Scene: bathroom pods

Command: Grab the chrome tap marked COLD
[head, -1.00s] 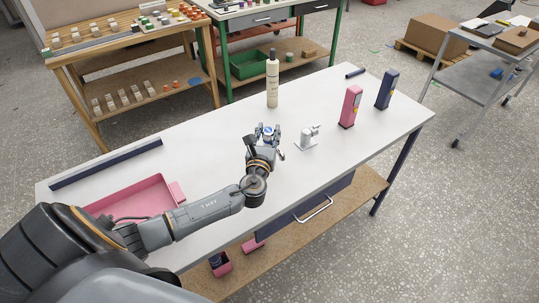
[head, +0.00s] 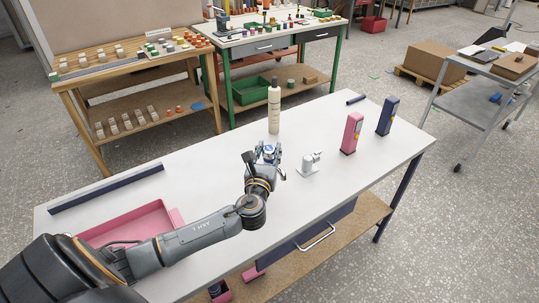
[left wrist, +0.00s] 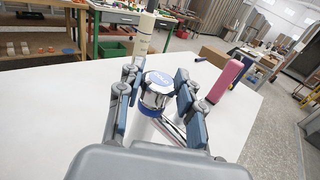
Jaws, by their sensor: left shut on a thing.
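The chrome tap (left wrist: 157,92) with a round blue-and-white cap stands out between the fingers in the left wrist view. The blue-capped top also shows in the head view (head: 268,152). My left gripper (left wrist: 156,95) is shut on this tap, with a finger pressed at each side. It also shows in the head view (head: 267,157), over the middle of the white table. The tap's lower part is hidden by the gripper, so I cannot tell whether it touches the table. My right gripper is not in view.
A cream bottle (head: 274,112) stands behind the gripper. A small white-and-grey fixture (head: 310,163) is to its right, then a pink box (head: 351,133) and a navy box (head: 387,116). A pink tray (head: 172,217) and dark bar (head: 107,190) lie left on the white table (head: 215,165).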

